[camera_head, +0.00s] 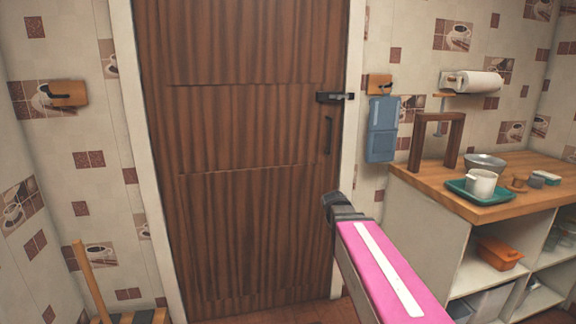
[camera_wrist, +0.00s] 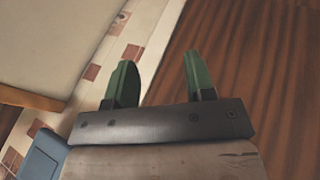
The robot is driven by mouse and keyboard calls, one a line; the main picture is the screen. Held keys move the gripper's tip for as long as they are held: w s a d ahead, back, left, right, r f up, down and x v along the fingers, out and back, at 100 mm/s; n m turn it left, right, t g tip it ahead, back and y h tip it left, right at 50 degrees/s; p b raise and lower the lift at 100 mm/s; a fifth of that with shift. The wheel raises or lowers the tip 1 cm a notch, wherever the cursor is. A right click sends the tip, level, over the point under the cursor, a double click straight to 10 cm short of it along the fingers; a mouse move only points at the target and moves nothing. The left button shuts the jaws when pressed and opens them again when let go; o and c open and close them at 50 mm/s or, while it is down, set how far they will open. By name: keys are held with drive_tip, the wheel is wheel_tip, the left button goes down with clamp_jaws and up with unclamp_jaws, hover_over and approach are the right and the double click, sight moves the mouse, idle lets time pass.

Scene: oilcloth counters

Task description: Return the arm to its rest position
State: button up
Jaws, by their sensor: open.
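My gripper (camera_wrist: 163,72) shows in the wrist view with its two green fingers spread apart and nothing between them. Beyond the fingers are the tiled wall and the brown wooden door (camera_wrist: 245,65). In the head view my arm (camera_head: 385,275), with a pink cover and a white stripe, reaches up from the lower right in front of the door (camera_head: 250,120). The arm's dark joint is at its far end; my gripper itself cannot be made out there.
A counter (camera_head: 540,168) at the right holds a teal tray (camera_head: 457,187) with a white cup (camera_head: 481,184), a metal bowl (camera_head: 485,161) and a wooden frame (camera_head: 415,150). An orange container (camera_head: 498,253) sits on the shelf below. Blue item (camera_head: 382,130) hangs beside the door.

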drive_tip(key=s+a+f+m+g+y, duration=0.2)
drive_tip(key=s+f+m+g+y, duration=0.1)
drive_tip(key=s+f, duration=1)
drive_tip(key=shift+s+f+m+g+y, duration=0.4)
drive_tip(key=shift+s+g, duration=0.4)
drive_tip(key=shift+s, duration=0.2)
drive_tip(key=shift+s+r, duration=0.25)
drive_tip(key=shift+r, duration=0.1)
